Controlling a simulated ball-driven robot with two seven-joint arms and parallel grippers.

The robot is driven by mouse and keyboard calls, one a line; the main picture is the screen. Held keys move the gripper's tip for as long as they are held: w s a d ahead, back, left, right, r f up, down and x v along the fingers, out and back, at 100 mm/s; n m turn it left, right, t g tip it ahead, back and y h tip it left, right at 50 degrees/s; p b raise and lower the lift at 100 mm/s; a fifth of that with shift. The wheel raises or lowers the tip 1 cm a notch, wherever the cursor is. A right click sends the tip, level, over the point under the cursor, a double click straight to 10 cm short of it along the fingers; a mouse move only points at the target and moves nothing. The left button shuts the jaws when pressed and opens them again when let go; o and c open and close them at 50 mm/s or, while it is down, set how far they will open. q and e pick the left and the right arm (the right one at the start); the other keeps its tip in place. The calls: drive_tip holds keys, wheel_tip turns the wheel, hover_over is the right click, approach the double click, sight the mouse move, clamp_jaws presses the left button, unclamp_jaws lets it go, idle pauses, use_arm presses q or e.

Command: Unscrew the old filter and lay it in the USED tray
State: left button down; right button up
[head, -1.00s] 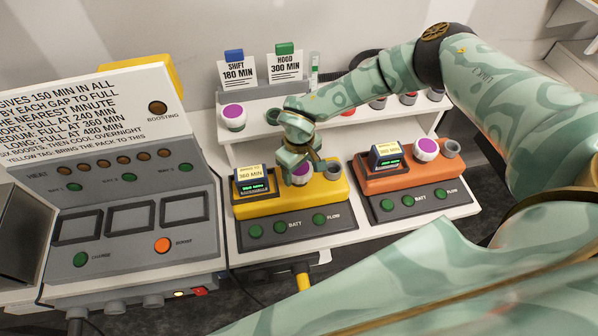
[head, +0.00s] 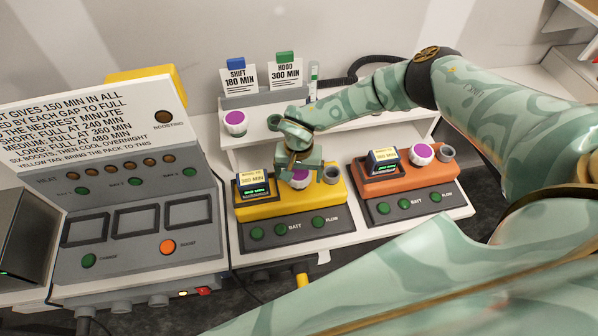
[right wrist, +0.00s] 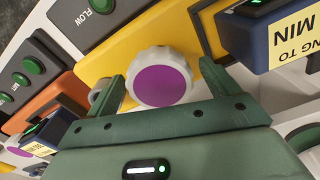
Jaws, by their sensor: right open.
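A white ribbed filter with a purple face (head: 300,182) sits on the yellow unit (head: 325,200). The same filter (right wrist: 162,82) shows large in the right wrist view. My right gripper (head: 299,167) is open just above and behind it. In the right wrist view the right gripper (right wrist: 165,80) has one finger on each side of the filter, with gaps showing. Similar purple-faced filters sit on the orange unit (head: 421,154) and on the back shelf (head: 235,121). No tray marked USED can be made out. My left gripper is out of view.
A dark blue pack (head: 252,187) stands left of the filter, and a grey socket (head: 332,174) is to its right. The orange unit (head: 440,187) stands further right. A grey charging console (head: 140,235) fills the left. Sign cards (head: 238,78) stand behind.

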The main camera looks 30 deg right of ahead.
drive_tip(key=m+p, duration=0.1)
drive_tip(key=m, duration=0.4)
drive_tip(key=shift+r+p, duration=0.2)
drive_tip(key=shift+p, duration=0.2)
drive_tip(key=m+p, duration=0.1)
drive_tip(key=m, duration=0.3)
drive_tip(key=shift+s, duration=0.1)
drive_tip(key=m+p, duration=0.2)
drive_tip(key=m, duration=0.4)
drive_tip(key=shift+p, duration=0.35)
drive_tip(key=m, duration=0.2)
drive_tip(key=shift+f+m, duration=0.15)
drive_tip(key=shift+m, duration=0.15)
drive_tip(key=c, duration=1.1)
drive_tip(key=shift+f+n, duration=0.1)
drive_tip(key=shift+n, duration=0.4)
drive_tip(key=n+b, duration=0.3)
drive_tip(key=n, duration=0.4)
drive_tip(key=shift+f, duration=0.15)
drive_tip(key=n+b, duration=0.3)
drive_tip(key=n, duration=0.7)
drive_tip(key=shift+b, duration=0.35)
drive_tip(key=shift+n+b, duration=0.35)
drive_tip(key=shift+n, duration=0.85)
drive_tip(key=o, duration=0.8)
drive_tip(key=shift+r+n, duration=0.2)
drive_tip(key=shift+n, duration=0.5)
drive_tip(key=o, duration=0.3)
drive_tip(key=shift+r, duration=0.1)
